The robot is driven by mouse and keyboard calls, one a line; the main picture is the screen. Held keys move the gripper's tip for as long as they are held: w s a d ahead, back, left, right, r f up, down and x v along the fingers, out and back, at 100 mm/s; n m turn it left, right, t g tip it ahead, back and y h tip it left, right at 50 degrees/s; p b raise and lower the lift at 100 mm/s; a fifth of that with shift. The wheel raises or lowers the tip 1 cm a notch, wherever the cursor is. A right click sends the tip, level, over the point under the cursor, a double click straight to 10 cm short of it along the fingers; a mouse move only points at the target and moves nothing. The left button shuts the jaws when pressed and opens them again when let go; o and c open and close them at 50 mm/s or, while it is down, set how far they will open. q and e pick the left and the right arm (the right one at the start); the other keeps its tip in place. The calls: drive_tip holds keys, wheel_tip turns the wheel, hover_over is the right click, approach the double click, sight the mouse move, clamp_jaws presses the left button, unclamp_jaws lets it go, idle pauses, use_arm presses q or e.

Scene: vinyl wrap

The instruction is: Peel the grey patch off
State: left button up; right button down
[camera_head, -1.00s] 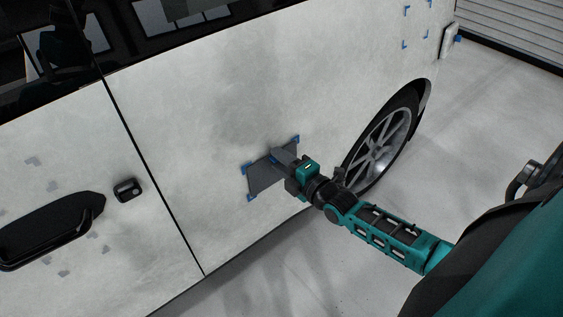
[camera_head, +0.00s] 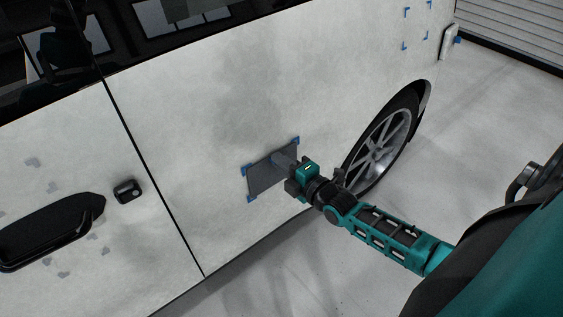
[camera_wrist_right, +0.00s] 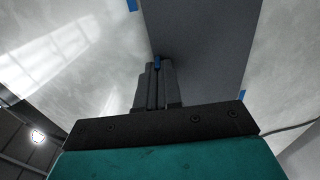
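The grey patch (camera_head: 262,184) lies on the white car's side panel, with blue marks at its visible corners; its lower right is hidden by my right gripper. It also fills the upper middle of the right wrist view (camera_wrist_right: 205,40). My right gripper (camera_head: 277,158) reaches it from the right. In the right wrist view its fingers (camera_wrist_right: 157,70) are close together near the patch's left edge. The contact itself is hard to see. My left gripper is not in view.
The white car panel (camera_head: 200,150) is slanted across the view. A rear wheel (camera_head: 385,145) stands right of the patch. A black door handle (camera_head: 50,230) and several small grey spots are at the left. Blue corner marks (camera_head: 407,45) sit at upper right. The floor is clear.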

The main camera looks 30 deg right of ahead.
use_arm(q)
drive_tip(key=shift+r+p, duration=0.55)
use_arm(e)
drive_tip(key=shift+s+r, duration=0.1)
drive_tip(key=shift+s, duration=0.55)
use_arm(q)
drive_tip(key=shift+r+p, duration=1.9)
use_arm(e)
drive_tip(key=s, duration=0.7)
drive_tip(key=shift+d+r, duration=0.2)
drive_tip(key=shift+d, duration=0.15)
drive_tip(key=w+a+r, duration=0.2)
drive_tip(key=a+r, duration=0.7)
drive_tip(key=a, duration=0.2)
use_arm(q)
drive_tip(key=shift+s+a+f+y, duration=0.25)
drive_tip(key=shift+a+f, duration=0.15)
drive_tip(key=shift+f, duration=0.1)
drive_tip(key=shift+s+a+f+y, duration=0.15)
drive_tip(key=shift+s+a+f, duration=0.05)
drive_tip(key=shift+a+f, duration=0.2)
use_arm(e)
wheel_tip(320, 180, up, 11)
drive_tip(key=s+a+m+h, duration=0.1)
drive_tip(key=h, duration=0.1)
drive_tip(key=shift+a, duration=0.25)
